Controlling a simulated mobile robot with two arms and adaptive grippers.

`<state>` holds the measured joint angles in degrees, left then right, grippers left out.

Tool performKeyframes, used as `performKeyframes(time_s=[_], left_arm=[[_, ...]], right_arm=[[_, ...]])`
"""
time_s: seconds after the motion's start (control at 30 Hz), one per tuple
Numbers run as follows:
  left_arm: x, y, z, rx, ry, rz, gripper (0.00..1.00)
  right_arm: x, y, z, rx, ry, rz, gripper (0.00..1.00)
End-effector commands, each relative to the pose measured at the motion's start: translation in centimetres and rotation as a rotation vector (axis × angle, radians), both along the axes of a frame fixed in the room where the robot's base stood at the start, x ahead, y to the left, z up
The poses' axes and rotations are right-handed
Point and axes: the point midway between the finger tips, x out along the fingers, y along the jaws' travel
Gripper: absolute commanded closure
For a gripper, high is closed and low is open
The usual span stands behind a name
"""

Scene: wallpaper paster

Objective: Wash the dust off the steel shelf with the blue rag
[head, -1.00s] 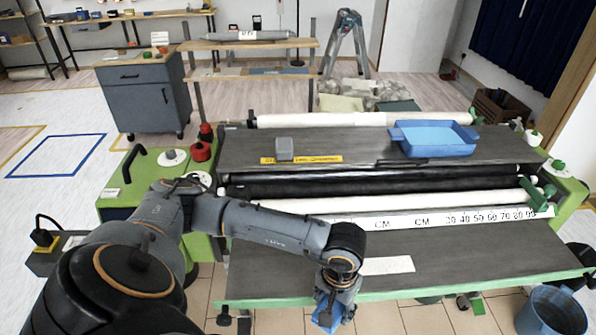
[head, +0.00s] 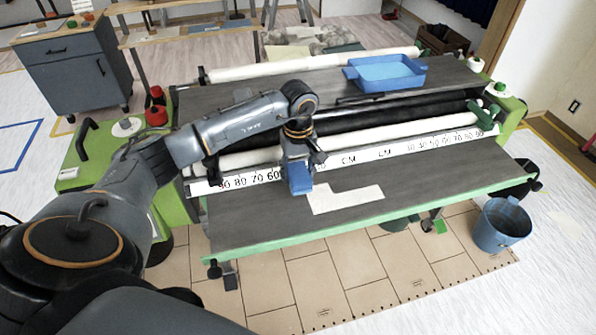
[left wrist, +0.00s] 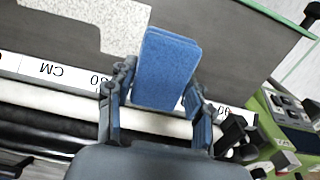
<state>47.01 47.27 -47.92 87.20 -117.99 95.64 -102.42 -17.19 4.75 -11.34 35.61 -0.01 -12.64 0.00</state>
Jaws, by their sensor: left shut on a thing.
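My left gripper (head: 298,165) is shut on the blue rag (head: 300,183), a thick folded pad. In the left wrist view the rag (left wrist: 168,70) sits between the two fingers and extends beyond them. The rag is over the dark grey front shelf (head: 440,184) of the green machine, close to the white ruler strip. Whether it touches the surface is unclear. A pale, stepped-edged patch (head: 345,198) lies on the shelf just right of the rag. It also shows in the left wrist view (left wrist: 95,18), speckled, beside the rag. My right gripper is not in view.
White and black rollers (head: 430,128) run behind the shelf. A blue tray (head: 385,84) stands on the rear top. A blue bucket (head: 502,232) is on the floor at the right. The shelf's right half is clear.

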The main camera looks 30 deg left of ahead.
Motion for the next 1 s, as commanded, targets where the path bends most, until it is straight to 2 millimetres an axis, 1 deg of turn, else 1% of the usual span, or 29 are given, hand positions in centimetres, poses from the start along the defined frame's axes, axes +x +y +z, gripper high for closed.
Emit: performKeyframes(time_s=[0.07, 0.17, 0.6, 0.73, 1.0], left_arm=[[0.0, 0.0, -0.1, -0.001, -0.003, -0.001, 0.81], [0.0, -0.1, -0.9, -0.001, -0.002, -0.001, 0.81], [0.0, 0.0, -5.8, -0.001, -0.002, -0.001, 0.81], [0.0, 0.0, -6.5, -0.002, -0.002, -0.001, 0.81], [0.0, 0.0, -6.4, -0.001, -0.002, -0.001, 0.81]], right_arm=[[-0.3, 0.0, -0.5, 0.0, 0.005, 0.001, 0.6], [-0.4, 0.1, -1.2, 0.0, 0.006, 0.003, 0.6], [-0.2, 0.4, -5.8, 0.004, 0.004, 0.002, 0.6], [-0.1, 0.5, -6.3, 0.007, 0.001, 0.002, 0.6], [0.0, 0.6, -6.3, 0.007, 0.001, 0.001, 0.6]])
